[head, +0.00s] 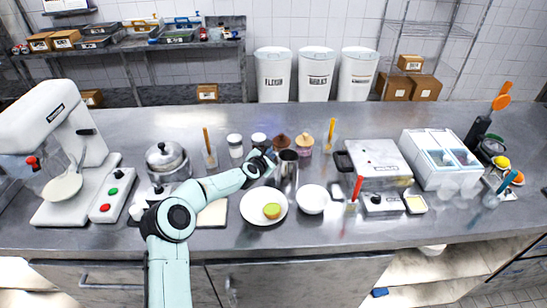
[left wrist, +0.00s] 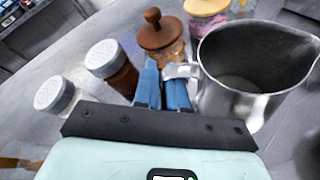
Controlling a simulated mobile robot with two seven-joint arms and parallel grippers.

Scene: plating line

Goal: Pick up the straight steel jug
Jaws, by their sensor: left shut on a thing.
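The straight steel jug (head: 289,168) stands upright near the middle of the steel counter, behind the white bowl. My left gripper (head: 268,160) comes in from the jug's left. Its blue fingers (left wrist: 165,85) are shut on the jug's handle (left wrist: 182,71); the fingertips partly hide the handle. I cannot tell any gap between the jug's base and the counter. My right gripper is in neither view.
Two white-lidded shakers (head: 235,145) and a brown-lidded jar (head: 282,141) stand close behind and left of the jug. A pink jar (head: 304,144) is behind right. A plate (head: 249,212) with a green-topped item and a white bowl (head: 313,199) are in front.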

